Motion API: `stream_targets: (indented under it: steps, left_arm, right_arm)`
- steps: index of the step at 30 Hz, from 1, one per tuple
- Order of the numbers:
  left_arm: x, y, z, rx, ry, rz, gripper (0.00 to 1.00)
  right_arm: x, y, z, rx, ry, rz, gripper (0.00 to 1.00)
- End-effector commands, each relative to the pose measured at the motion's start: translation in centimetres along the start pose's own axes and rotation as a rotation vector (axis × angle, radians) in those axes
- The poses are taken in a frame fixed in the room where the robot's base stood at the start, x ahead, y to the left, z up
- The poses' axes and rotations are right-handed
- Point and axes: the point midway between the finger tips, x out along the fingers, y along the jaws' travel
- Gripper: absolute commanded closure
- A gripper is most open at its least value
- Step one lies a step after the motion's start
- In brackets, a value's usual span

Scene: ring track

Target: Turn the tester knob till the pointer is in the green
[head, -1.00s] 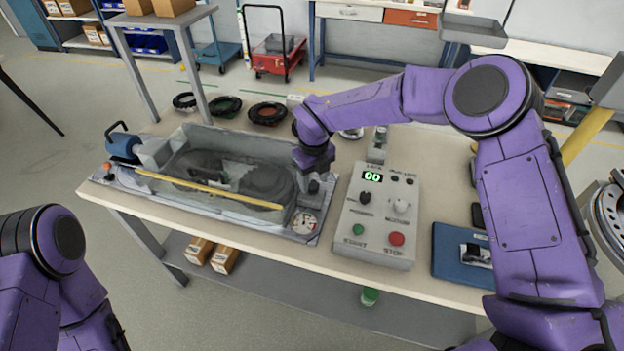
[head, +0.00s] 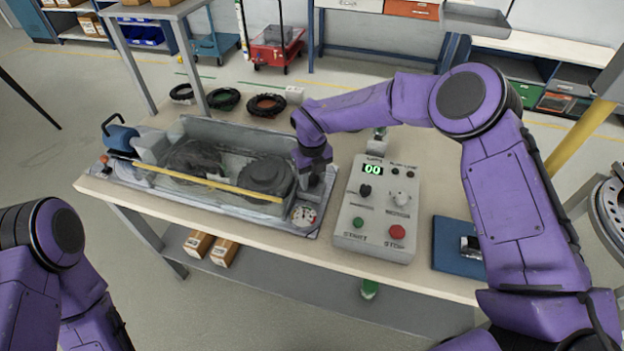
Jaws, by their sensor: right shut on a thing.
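The tester is a grey tank (head: 215,197) with a yellow bar along its front, on the bench's left part. Its round white gauge (head: 304,214) sits at its front right corner; the pointer is too small to read against the coloured zones. My right gripper (head: 316,183) points down at the tank's right end, just behind the gauge. It is shut on the tester knob, which is mostly hidden by the fingers. My left gripper is out of view; only part of that arm shows at the lower left.
A control box (head: 348,222) with a green "00" display, two knobs and green and red buttons stands just right of the gripper. A blue mat (head: 447,263) lies farther right. Black rings (head: 266,105) lie at the back of the bench (head: 290,254).

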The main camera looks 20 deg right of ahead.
Motion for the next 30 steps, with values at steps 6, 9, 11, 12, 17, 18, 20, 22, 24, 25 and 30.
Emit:
stream_targets:
  steps: [6,9,11,12,17,18,20,22,24,25,30]
  left_arm:
    - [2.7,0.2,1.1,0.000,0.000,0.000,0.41]
    - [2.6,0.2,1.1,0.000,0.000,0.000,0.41]
    - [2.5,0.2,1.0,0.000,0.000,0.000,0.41]
    - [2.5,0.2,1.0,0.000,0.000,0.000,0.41]
    - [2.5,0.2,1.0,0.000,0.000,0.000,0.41]
    - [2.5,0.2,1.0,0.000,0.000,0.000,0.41]
    - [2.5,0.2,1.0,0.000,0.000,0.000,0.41]
    - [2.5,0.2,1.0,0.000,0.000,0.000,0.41]
    - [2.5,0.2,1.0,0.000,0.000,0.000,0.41]
    - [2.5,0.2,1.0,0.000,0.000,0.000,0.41]
    - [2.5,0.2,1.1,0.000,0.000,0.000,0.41]
  right_arm:
    - [0.4,-0.1,0.1,0.197,-0.006,0.002,0.88]
    - [0.1,-0.1,0.1,0.217,-0.004,0.001,0.88]
    - [0.1,-0.1,0.1,0.217,-0.004,0.000,0.88]
    - [0.1,-0.1,0.1,0.216,-0.004,0.000,0.88]
    - [0.1,-0.1,0.1,0.215,-0.004,0.000,0.47]
    - [0.1,-0.1,0.1,0.215,-0.004,0.000,0.47]
    - [0.1,-0.1,0.1,0.214,-0.004,0.000,0.47]
    - [0.0,-0.1,0.1,0.214,-0.003,0.000,0.47]
    - [0.0,-0.1,0.1,0.214,-0.003,0.000,0.47]
    - [0.0,-0.1,0.1,0.214,-0.003,0.000,0.47]
    - [-0.1,-0.1,0.1,0.214,-0.004,0.001,0.47]
